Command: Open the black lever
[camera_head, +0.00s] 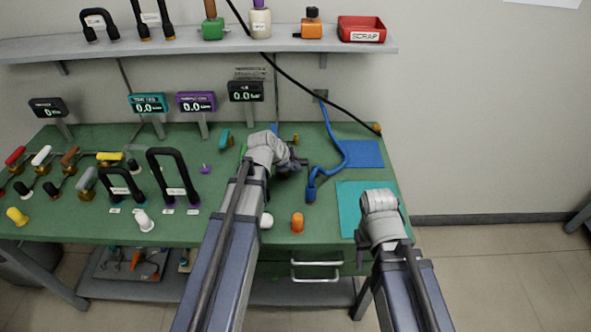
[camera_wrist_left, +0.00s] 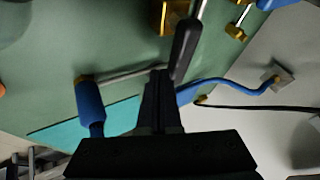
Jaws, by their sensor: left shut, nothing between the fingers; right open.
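In the left wrist view a lever with a black handle (camera_wrist_left: 185,48) and a metal rod stands beside a brass fitting (camera_wrist_left: 172,15). My left gripper (camera_wrist_left: 160,73) is shut and empty, its fingertips close beside the handle's lower end. I cannot tell whether they touch. In the head view my left gripper (camera_head: 298,164) is over the right part of the green bench, and my arm hides most of the lever area. My right gripper (camera_head: 361,257) is open and empty near the front right edge of the bench, beside the teal mat (camera_head: 352,200).
A blue handle (camera_head: 311,186) with a blue cable lies right of my left gripper; it also shows in the wrist view (camera_wrist_left: 90,106). Two black loop handles (camera_head: 174,175) stand at left. An orange knob (camera_head: 297,222) is at the front. A shelf (camera_head: 200,43) runs above.

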